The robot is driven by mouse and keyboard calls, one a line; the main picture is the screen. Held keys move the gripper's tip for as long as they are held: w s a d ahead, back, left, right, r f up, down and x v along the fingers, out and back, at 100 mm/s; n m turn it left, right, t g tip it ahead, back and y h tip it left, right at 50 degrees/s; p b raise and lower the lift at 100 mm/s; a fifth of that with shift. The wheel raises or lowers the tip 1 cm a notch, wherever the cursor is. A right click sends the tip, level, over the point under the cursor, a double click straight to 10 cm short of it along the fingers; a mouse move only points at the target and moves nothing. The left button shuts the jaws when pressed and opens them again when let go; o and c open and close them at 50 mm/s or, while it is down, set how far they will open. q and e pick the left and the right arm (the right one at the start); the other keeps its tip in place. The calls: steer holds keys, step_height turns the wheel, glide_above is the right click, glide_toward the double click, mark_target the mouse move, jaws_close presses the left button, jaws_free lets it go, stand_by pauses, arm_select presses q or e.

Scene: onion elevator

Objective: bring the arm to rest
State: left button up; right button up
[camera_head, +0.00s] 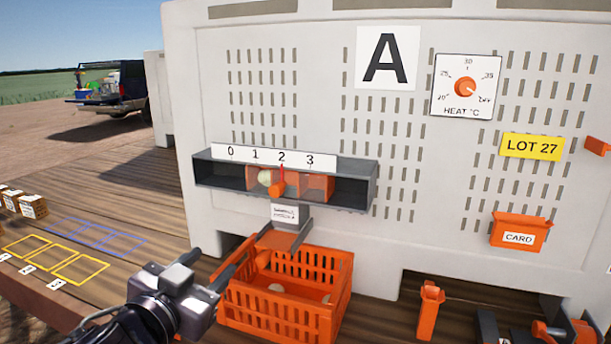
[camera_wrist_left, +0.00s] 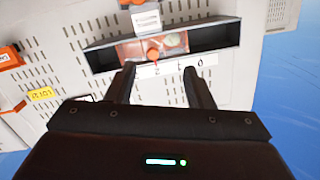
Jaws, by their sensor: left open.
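My left gripper (camera_head: 202,268) is in the lower left of the head view, in front of the orange crate's left side. Its two fingers stand apart with nothing between them; they also show in the left wrist view (camera_wrist_left: 165,84). Beyond the fingers in that view is a dark slide housing (camera_wrist_left: 105,59) with a numbered strip. In the head view this housing (camera_head: 350,190) sits on the white wall under marks 0 to 3, and its orange slide knob (camera_head: 277,188) is near the 2. A pale round thing (camera_head: 264,177) shows behind the orange slide. My right gripper is not in view.
An orange crate (camera_head: 285,318) with pale round things inside stands under the chute (camera_head: 290,238). An orange post (camera_head: 429,312) stands to its right. The heat dial (camera_head: 465,88) and a card holder (camera_head: 520,232) are on the wall. Small boxes (camera_head: 32,206) stand at far left by yellow outlines.

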arm_select(q)
steer(key=s+a+f+n+g+y, duration=0.1)
steer(key=s+f+g, duration=0.4)
steer(key=f, duration=0.5)
steer(key=s+a+f+n+g+y, duration=0.2)
steer(key=s+f+g, duration=0.1)
steer(key=s+f, duration=0.55)
steer(key=s+a+f+n+g+y, duration=0.1)
steer(key=s+f+g, duration=0.3)
steer(key=f, duration=0.8)
step_height(320, 180, down, 33)
steer(key=s+g+b, duration=0.2)
steer(key=s+b, duration=0.1)
steer(key=b, duration=0.1)
steer(key=s+a+f+b, duration=0.1)
steer(key=s+a+f, duration=0.1)
steer(key=s+f, duration=0.7)
steer(key=s+a+f+g+b, duration=0.1)
steer(key=s+f, duration=0.9)
steer(key=f, duration=0.3)
steer(key=shift+s+a, duration=0.3)
steer(key=shift+a, duration=0.1)
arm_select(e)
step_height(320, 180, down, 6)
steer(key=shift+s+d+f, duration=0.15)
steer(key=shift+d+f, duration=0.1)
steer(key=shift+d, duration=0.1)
